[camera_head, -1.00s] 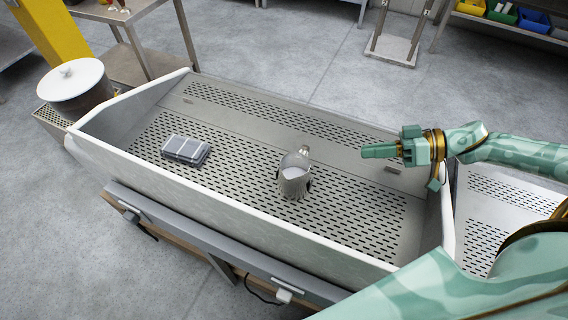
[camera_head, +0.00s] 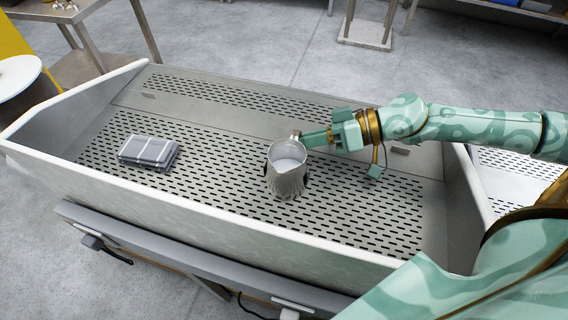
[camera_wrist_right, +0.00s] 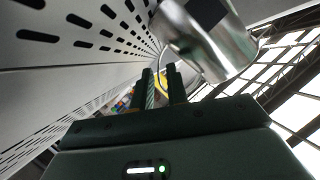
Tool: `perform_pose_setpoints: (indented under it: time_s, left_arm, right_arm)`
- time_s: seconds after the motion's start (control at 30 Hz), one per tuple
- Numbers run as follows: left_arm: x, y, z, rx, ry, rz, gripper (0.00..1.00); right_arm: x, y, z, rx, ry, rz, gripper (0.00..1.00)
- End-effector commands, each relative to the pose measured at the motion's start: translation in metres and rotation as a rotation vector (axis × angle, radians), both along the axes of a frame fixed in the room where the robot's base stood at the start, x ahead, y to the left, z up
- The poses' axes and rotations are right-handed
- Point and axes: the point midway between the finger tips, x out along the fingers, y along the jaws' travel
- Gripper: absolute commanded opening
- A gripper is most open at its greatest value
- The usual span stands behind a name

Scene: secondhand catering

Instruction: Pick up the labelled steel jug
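The steel jug (camera_head: 287,180) stands upright on the perforated steel surface of a walled counter, with pale contents inside. Its handle (camera_head: 295,136) is on its far side. A dark patch, perhaps the label, shows on the jug in the right wrist view (camera_wrist_right: 222,45). My right gripper (camera_head: 308,140) comes in from the right, with its fingertips beside the handle. In the right wrist view its two fingers (camera_wrist_right: 161,80) are apart with a narrow gap, and background shows between them. Whether they touch the handle is unclear. My left gripper is not in view.
A grey lidded box (camera_head: 148,152) sits on the perforated surface (camera_head: 215,160) left of the jug. Pale raised walls (camera_head: 200,220) bound the counter at the front and sides. Free room lies between box and jug. A white round lid (camera_head: 15,75) is beyond the left wall.

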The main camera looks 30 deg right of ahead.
Motion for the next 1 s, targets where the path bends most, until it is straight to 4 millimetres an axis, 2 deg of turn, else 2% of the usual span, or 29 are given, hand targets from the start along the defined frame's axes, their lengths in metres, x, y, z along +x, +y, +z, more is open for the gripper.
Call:
perform_pose_setpoints:
  time_s: [0.03,0.07,0.3,0.53,0.57,0.6,0.63,1.0]
  left_arm:
    - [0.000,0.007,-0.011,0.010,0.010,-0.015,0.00]
    - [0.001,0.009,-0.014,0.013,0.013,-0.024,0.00]
    - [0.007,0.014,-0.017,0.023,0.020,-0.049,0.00]
    - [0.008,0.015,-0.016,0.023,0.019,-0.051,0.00]
    - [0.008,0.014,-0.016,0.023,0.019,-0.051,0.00]
    - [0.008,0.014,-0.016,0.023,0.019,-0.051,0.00]
    - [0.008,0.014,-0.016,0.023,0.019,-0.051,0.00]
    - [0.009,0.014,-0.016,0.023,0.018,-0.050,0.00]
  right_arm:
    - [0.006,0.006,-0.010,-0.002,0.001,0.004,0.15]
    - [0.009,0.010,-0.011,-0.002,0.002,0.003,0.15]
    - [0.018,0.027,-0.011,-0.001,0.001,0.002,0.15]
    - [0.018,0.027,-0.009,-0.001,0.002,0.001,0.15]
    - [0.018,0.027,-0.009,-0.001,0.002,0.001,0.13]
    - [0.018,0.027,-0.009,-0.001,0.002,0.001,0.02]
    - [0.018,0.027,-0.009,-0.001,0.002,0.001,0.00]
    - [0.018,0.027,-0.009,0.001,0.001,0.001,0.00]
